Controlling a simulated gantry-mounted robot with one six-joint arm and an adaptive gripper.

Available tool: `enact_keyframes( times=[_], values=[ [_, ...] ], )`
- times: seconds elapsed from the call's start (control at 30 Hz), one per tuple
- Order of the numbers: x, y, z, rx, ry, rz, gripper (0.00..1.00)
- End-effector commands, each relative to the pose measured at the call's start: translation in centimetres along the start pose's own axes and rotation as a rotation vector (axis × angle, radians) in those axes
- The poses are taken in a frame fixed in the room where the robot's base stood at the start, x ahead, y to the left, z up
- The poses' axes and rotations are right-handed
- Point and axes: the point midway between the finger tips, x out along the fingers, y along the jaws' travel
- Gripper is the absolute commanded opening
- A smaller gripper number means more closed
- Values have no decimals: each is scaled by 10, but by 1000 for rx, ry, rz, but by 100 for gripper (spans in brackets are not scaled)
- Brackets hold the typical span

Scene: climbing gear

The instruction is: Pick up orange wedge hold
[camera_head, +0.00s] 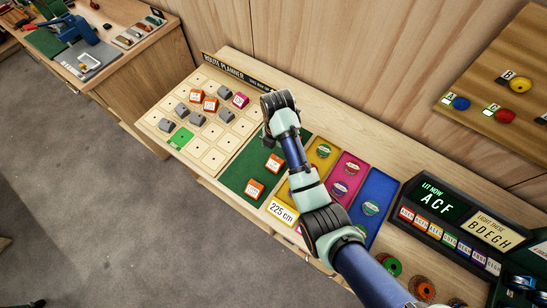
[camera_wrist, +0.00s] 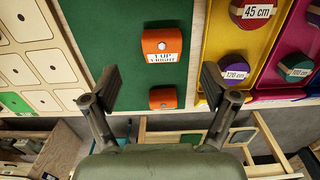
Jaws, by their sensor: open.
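Two orange wedge holds lie apart on a green mat (camera_head: 236,180). The farther orange wedge (camera_head: 272,163) also shows in the wrist view (camera_wrist: 161,44), with a white label reading "1 UP 1 RIGHT". The nearer orange wedge (camera_head: 254,189) lies close to the front edge and also shows in the wrist view (camera_wrist: 163,98). My gripper (camera_wrist: 160,85) is open and empty. In the wrist view its fingers frame the nearer wedge left and right, without visible contact; its height above the mat is hard to tell. In the head view the arm hides the fingers.
A lettered black box (camera_head: 447,213) stands further right.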

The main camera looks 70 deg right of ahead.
Motion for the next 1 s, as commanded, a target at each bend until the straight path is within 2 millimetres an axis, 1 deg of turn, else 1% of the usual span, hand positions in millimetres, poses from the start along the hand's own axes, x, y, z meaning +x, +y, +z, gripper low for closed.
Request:
enact_keyframes(
  times=[0.1, 0.27, 0.43, 0.6, 0.7, 0.8, 0.97, 1.0],
  values=[
    [3, 0, 0, -5, 1, -2, 85],
    [24, 0, 0, -4, 1, -2, 85],
    [32, 0, 0, -4, 0, 0, 85],
    [64, -3, 1, -4, 1, -2, 85],
    [76, -2, 1, -4, 0, -1, 85],
    [79, -2, 1, -4, -1, 1, 85],
    [78, -2, 1, -4, -1, 2, 85],
    [78, -2, 1, -4, -1, 2, 79]
  ],
)
